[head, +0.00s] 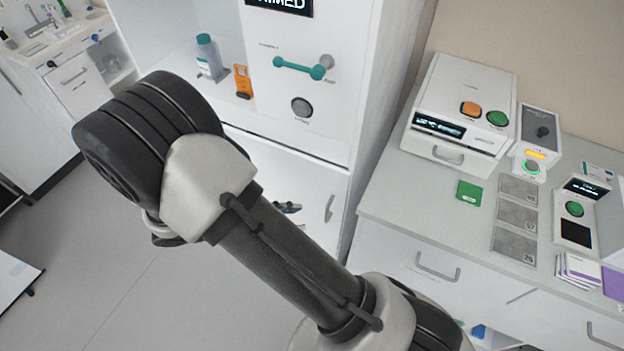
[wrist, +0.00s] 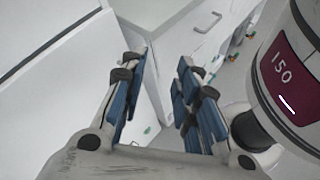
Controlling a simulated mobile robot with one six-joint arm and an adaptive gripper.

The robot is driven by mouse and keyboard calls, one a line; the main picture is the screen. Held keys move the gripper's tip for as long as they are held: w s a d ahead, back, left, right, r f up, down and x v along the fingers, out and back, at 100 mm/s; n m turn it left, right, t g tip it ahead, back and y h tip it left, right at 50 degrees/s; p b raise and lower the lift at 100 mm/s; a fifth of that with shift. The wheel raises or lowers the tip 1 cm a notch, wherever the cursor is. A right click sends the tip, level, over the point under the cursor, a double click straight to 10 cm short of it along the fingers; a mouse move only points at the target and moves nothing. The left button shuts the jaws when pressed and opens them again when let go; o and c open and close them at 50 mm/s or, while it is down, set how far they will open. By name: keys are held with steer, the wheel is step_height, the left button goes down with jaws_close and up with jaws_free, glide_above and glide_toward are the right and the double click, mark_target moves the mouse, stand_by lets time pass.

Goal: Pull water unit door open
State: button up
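The water unit (head: 335,125) is the tall white cabinet at the centre of the head view, with a teal lever, a dark round button and a lit display. Its white lower door (head: 305,185) has a vertical grey handle (head: 329,208) near the right edge and looks shut. My arm hides much of the door.
A grey-topped bench (head: 400,205) with drawers and devices stands close at the right. A sink counter (head: 50,45) is at the far left. A bottle (head: 208,55) and an orange item (head: 243,80) stand in the unit's recess. The floor (head: 100,270) at left is mostly clear.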

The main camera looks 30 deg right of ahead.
step_height(320, 180, down, 11)
steer(key=a+n+t+h, duration=0.2)
steer(key=n+t+h, duration=0.15)
steer(key=n, duration=0.25)
steer(key=n+t, duration=0.5)
steer(key=t, duration=0.1)
glide_toward(326, 216)
steer(key=b+x, duration=0.1)
steer(key=x, duration=0.9)
steer(key=shift+w+d+b, duration=0.2)
steer(key=shift+d+b, duration=0.05)
steer(key=shift+b, duration=0.1)
steer(key=shift+c, duration=0.5)
jaws_close()
